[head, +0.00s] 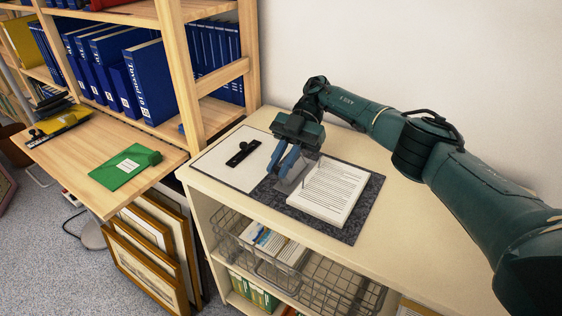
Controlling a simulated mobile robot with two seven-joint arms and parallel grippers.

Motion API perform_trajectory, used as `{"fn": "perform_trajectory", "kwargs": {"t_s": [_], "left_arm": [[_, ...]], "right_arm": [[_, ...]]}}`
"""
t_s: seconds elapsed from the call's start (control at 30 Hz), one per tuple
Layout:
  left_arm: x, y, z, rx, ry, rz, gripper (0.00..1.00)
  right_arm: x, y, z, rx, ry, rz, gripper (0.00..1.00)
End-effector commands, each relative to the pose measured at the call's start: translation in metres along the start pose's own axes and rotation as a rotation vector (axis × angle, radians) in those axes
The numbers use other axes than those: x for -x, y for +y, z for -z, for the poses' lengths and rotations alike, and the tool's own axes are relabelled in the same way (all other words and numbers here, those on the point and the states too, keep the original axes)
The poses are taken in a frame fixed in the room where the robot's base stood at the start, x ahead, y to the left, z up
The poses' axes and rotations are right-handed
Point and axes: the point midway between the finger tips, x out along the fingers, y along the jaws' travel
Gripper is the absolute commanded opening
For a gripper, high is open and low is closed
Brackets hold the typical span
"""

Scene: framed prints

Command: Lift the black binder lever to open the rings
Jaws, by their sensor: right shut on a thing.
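An open binder lies on the cream cabinet top, with its marbled dark grey cover (362,205) showing around a stack of printed pages (328,191). The binder's ring mechanism (291,184) is a grey metal part at the left edge of the pages, partly hidden. My right gripper (277,172) reaches down at this mechanism with its blue fingers closed. It seems shut on the binder lever, which the fingers mostly hide. A black strip with a round knob (243,153) lies on the white panel to the left. My left gripper is not in view.
The wooden shelf post (182,75) stands behind left, with blue binders (148,82) on the shelf. A green folder (124,168) lies on the lower wooden board. Wire baskets (330,285) sit below the cabinet top.

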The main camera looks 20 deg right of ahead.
Motion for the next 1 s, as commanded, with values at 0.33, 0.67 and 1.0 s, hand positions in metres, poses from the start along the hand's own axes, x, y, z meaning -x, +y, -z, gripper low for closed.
{"fn": "perform_trajectory", "kwargs": {"t_s": [0.33, 0.67, 1.0], "left_arm": [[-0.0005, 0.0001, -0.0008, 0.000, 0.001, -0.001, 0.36], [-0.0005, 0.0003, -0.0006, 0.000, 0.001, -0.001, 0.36], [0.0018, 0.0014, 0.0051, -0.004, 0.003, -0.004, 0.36]], "right_arm": [[-0.0027, -0.0035, -0.0079, -0.016, -0.007, 0.006, 0.28], [-0.0024, -0.0029, -0.0077, -0.015, -0.008, 0.002, 0.38], [-0.0018, -0.0024, -0.0049, -0.012, -0.015, 0.000, 0.38]]}}
